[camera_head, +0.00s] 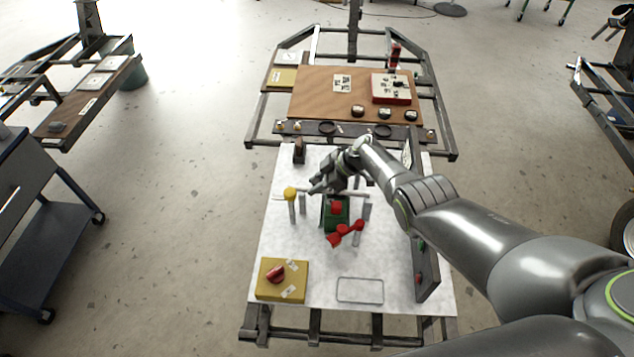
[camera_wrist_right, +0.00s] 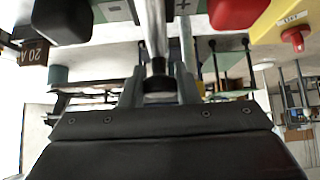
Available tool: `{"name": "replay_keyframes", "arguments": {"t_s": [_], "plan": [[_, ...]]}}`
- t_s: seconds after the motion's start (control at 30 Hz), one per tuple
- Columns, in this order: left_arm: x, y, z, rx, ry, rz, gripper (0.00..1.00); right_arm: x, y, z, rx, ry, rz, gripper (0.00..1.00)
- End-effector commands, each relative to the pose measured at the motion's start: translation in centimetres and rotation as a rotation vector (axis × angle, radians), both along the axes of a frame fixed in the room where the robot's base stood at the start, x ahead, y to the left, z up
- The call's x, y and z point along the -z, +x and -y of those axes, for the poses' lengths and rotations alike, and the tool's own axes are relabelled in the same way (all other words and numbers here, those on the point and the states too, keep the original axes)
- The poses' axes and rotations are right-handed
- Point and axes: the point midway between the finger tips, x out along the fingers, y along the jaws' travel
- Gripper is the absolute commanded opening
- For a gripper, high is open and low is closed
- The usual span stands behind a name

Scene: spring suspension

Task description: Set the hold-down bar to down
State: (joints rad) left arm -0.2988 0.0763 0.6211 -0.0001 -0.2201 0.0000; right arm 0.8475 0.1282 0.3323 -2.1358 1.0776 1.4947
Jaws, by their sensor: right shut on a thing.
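The hold-down bar (camera_head: 350,193) is a thin pale bar running crosswise above the green battery (camera_head: 336,222), between grey posts. A yellow ball (camera_head: 290,193) tops the post at its left. In the right wrist view a metal bar (camera_wrist_right: 154,28) runs toward my fingers, past the battery's plus and minus labels. My right gripper (camera_head: 322,187) is over the back of the battery and shut on the bar, which also shows between its fingers in the wrist view (camera_wrist_right: 158,85). The gripper hides part of the bar. My left gripper is not in view.
Red linked parts (camera_head: 345,231) stand at the battery's front right. A yellow box (camera_head: 270,290) with a red knob is at the front left. A grey button box (camera_head: 427,270) stands at the right edge, a dark block (camera_head: 299,150) at the back left.

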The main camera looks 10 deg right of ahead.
Motion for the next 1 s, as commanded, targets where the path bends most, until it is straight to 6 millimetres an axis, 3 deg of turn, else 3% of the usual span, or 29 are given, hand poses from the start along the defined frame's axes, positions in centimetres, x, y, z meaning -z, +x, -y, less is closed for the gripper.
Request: {"name": "replay_keyframes", "arguments": {"t_s": [0.27, 0.3, 0.43, 0.77, 1.0], "plan": [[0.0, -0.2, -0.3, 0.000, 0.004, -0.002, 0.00, 0.2, -0.2, -0.1, 0.000, 0.003, -0.004, 0.00], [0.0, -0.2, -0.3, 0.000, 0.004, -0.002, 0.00, 0.2, -0.2, -0.1, 0.000, 0.003, -0.004, 0.31], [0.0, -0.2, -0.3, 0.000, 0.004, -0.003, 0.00, 0.1, -0.1, -0.1, 0.000, 0.002, -0.004, 0.48], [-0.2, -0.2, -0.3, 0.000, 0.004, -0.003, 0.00, -0.1, -0.1, 0.1, 0.001, 0.000, -0.001, 0.49], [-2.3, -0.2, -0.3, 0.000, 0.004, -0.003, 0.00, -2.1, -0.5, 1.6, 0.003, 0.000, -0.001, 0.49]]}}
